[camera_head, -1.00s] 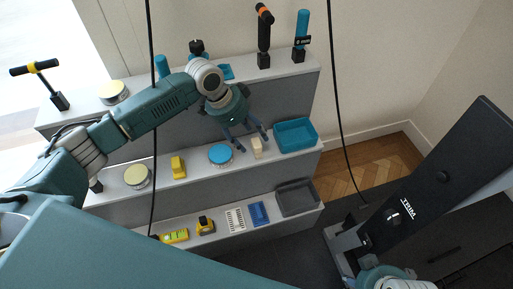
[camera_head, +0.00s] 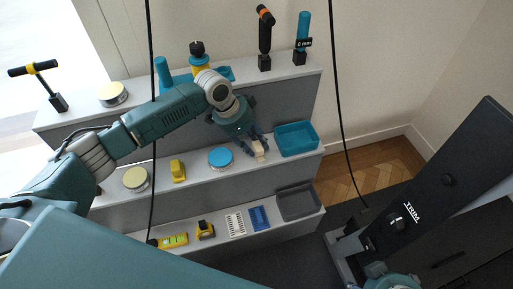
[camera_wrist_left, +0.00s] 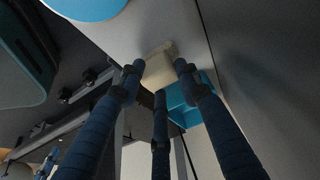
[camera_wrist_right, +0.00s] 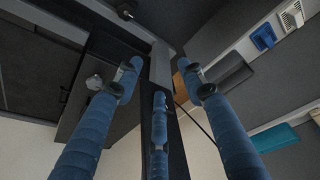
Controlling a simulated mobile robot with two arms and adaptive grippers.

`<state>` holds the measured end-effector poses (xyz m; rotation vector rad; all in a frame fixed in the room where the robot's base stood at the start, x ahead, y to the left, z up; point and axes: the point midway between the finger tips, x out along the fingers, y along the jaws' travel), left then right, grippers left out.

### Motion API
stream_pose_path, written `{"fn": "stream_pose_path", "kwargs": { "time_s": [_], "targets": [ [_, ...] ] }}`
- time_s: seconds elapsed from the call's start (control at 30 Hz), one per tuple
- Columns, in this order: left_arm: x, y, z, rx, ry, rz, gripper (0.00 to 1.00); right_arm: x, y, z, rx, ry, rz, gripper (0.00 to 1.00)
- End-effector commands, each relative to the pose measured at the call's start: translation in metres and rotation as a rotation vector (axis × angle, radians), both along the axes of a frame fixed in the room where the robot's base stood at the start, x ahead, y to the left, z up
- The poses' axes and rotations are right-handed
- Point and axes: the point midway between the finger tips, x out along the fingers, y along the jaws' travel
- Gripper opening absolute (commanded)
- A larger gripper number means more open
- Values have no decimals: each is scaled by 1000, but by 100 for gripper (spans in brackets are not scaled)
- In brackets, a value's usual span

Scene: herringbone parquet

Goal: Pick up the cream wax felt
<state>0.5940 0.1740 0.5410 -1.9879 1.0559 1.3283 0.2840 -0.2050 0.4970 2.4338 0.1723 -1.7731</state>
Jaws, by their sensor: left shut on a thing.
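The cream wax felt (camera_head: 259,150) is a small pale block on the middle shelf level, between a blue-lidded tin and a teal bin. My left gripper (camera_head: 256,153) is shut on it from above. In the left wrist view the cream wax felt (camera_wrist_left: 158,66) sits between the blue fingers of the left gripper (camera_wrist_left: 160,75). Whether it still touches the shelf is hard to tell. My right gripper (camera_wrist_right: 160,80) shows in the right wrist view with its fingers apart and nothing between them, away from the shelves.
The blue-lidded tin (camera_head: 220,157) stands left of the felt and the teal bin (camera_head: 296,138) close to its right. A yellow item (camera_head: 177,170) and a cream-lidded tin (camera_head: 136,179) stand further left. A grey bin (camera_head: 297,201) is on the lower shelf. Black cables hang in front.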

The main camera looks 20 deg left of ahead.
Motion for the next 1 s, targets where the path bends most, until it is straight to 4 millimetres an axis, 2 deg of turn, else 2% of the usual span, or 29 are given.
{"fn": "stream_pose_path", "kwargs": {
  "time_s": [0.17, 0.33, 0.47, 0.67, 0.8, 1.0],
  "targets": [
    [0, 0, 5, 0, -1, 0, 8, 0, 0, 1, 0, -1, 0, 40],
    [1, 0, 23, -1, -3, -1, 8, 3, 1, 1, 1, -4, 1, 40],
    [1, 0, 48, -2, -4, 0, 8, 10, 2, -21, 0, 13, 1, 40],
    [1, 0, 99, -1, -4, 0, 8, 15, 3, -65, -1, 38, 5, 40],
    [1, 0, 138, -1, -5, -1, 7, 13, 4, -97, -2, 56, 7, 40],
    [1, 0, 179, -2, -3, -1, 7, 9, 4, -131, -2, 71, 11, 40]
  ]
}}
